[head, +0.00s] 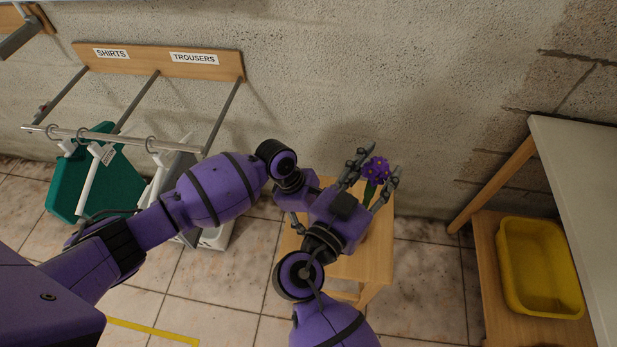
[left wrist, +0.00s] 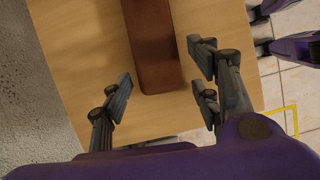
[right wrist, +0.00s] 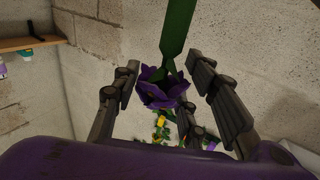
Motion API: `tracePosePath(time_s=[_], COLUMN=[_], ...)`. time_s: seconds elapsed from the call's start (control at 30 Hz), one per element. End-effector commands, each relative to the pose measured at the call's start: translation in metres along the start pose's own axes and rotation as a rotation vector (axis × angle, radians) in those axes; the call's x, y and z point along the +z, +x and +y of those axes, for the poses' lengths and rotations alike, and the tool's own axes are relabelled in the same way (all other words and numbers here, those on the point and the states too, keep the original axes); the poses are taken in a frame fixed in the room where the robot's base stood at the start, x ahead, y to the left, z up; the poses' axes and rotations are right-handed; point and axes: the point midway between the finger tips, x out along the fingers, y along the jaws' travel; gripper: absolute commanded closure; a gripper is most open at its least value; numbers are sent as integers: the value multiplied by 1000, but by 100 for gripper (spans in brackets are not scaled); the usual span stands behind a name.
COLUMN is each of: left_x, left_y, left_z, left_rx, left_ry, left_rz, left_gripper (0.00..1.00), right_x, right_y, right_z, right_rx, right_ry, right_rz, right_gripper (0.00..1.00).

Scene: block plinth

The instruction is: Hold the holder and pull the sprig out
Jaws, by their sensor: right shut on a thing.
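The sprig has purple flowers (head: 376,170) on a green stem, above the wooden stool in the head view. My right gripper (head: 378,166) is shut on the sprig, its fingers on either side of it. In the right wrist view a purple flower (right wrist: 162,90) and the green stem (right wrist: 178,35) show between the fingers. The brown holder (left wrist: 152,45) lies below my left gripper (left wrist: 161,84) in the left wrist view. The left fingers are open, spread to either side of the holder's end. In the head view the holder is hidden by my arms.
The wooden stool (head: 377,255) stands near the block wall. A rail rack labelled SHIRTS and TROUSERS (head: 160,62) with hangers and a green item (head: 75,185) is at left. A yellow tub (head: 508,285) sits on a shelf at right, under a pale tabletop (head: 580,170).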

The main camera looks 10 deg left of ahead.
Motion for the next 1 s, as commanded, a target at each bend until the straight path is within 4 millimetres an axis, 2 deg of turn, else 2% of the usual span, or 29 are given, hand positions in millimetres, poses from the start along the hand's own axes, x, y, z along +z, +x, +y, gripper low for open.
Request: tracePosePath(time_s=[0.3,0.43,0.8,1.0], left_x=[1,1,1,1], left_y=[-2,-13,-88,-115], left_z=[2,3,2,2], left_rx=[3,5,5,3], left_ry=[3,4,4,3], left_rz=[0,-1,0,0], left_gripper=[40,40,40,40], right_x=[0,0,0,0], right_y=[0,0,0,0], right_z=[0,0,0,0], right_rx=[0,0,0,0], right_ry=[0,0,0,0], right_rz=[1,1,1,1], right_gripper=[92,92,92,92])
